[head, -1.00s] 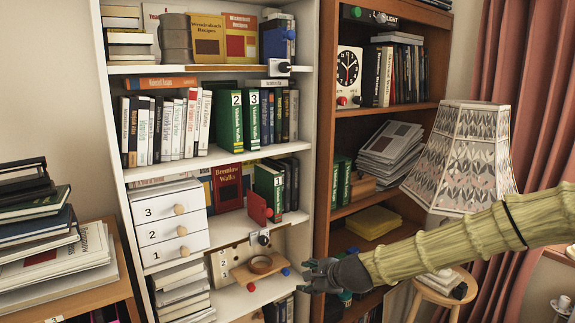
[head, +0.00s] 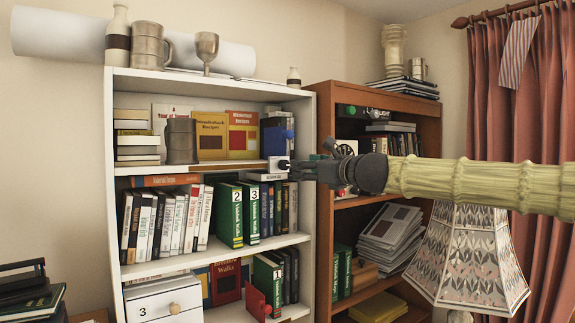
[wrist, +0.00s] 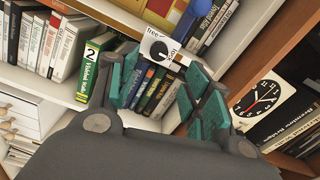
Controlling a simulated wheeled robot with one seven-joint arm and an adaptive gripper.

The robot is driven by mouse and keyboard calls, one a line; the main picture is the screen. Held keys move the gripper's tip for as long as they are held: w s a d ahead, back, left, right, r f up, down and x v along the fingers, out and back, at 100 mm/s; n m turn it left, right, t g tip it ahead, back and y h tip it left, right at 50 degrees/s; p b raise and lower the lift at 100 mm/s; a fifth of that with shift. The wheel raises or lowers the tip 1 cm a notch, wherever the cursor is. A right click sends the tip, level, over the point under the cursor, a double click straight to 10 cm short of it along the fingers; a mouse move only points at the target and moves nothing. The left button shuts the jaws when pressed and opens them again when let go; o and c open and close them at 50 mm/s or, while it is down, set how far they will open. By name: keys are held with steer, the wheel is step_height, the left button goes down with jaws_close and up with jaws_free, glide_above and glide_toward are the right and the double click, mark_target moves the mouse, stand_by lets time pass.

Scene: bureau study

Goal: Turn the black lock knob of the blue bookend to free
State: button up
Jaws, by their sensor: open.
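The blue bookend (head: 276,137) stands at the right end of the white bookcase's upper shelf. Its white plate (head: 273,163) with the black lock knob (head: 283,164) sits at the shelf's front edge below it. In the wrist view, the black knob (wrist: 158,50) is on the white plate, with "free" printed at the plate's upper left and another label partly hidden at its lower right. My gripper (head: 300,169) is just right of the knob in the head view. In the wrist view, my gripper (wrist: 163,68) is open, with its teal-padded fingers either side of the plate; contact with the knob cannot be told.
Books (head: 210,136) and a grey tankard (head: 181,140) share the bookend's shelf. Green numbered binders (head: 229,215) stand on the shelf below. The brown bookcase (head: 325,125) with a clock (wrist: 257,99) is close on the right. A patterned lampshade (head: 470,260) stands below my arm.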

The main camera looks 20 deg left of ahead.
mark_target(286, 166)
steer(key=p+x, duration=0.4)
steer(key=x, duration=0.5)
steer(key=shift+w+a+f, duration=0.1)
steer(key=shift+w+a, duration=0.15)
steer(key=shift+a, duration=0.1)
steer(key=c, duration=1)
steer(key=shift+c, duration=0.2)
